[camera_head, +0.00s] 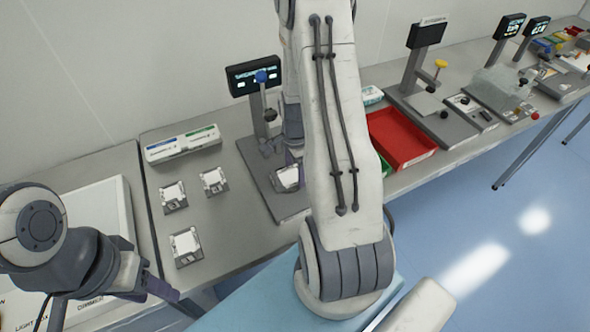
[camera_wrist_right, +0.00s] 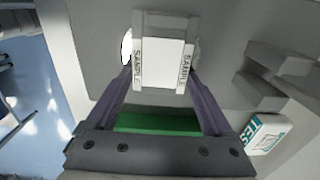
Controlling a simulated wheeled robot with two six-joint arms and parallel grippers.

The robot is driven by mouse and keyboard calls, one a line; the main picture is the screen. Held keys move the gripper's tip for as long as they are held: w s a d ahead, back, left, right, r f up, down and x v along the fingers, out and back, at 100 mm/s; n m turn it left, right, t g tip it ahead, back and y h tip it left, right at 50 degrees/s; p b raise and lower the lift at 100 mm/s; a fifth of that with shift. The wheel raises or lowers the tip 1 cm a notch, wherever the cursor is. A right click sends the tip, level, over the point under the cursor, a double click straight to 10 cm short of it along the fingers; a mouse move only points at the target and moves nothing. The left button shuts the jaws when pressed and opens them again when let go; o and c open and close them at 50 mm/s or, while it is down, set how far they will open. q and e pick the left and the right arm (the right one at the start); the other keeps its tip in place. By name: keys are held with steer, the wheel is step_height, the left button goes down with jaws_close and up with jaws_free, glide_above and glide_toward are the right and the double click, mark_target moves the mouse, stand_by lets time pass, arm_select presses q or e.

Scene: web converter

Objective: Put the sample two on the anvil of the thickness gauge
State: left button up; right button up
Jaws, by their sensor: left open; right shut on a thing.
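My right gripper (camera_head: 291,160) is shut on a small square sample (camera_head: 286,178) with a white face and grey frame. In the right wrist view the sample (camera_wrist_right: 163,62) sits between the purple fingertips, its side strips reading SAMPLE. Which number it bears cannot be read. It is over the grey base (camera_head: 257,172) of the thickness gauge; whether it touches is unclear. A pale round surface, possibly the anvil (camera_wrist_right: 127,47), shows behind the sample's sides. My left gripper (camera_head: 172,293) is open and empty at lower left.
Three similar samples (camera_head: 173,196) (camera_head: 214,181) (camera_head: 186,245) lie on the bench left of the gauge. A white box (camera_head: 182,143) stands behind them. A red tray (camera_head: 400,137) and another gauge stand (camera_head: 425,70) are to the right. My right arm hides part of the bench.

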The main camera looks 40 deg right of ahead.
mark_target(294, 174)
steer(key=o, duration=1.1)
steer(key=shift+s+a+f, duration=0.15)
steer(key=shift+f, duration=0.45)
steer(key=shift+s, duration=0.1)
steer(key=shift+r+p, duration=0.35)
steer(key=shift+r, duration=0.15)
steer(key=shift+w+r, duration=0.2)
steer(key=shift+r, duration=0.05)
step_height(294, 174, up, 12)
steer(key=shift+w+b, duration=0.1)
steer(key=shift+b, duration=0.8)
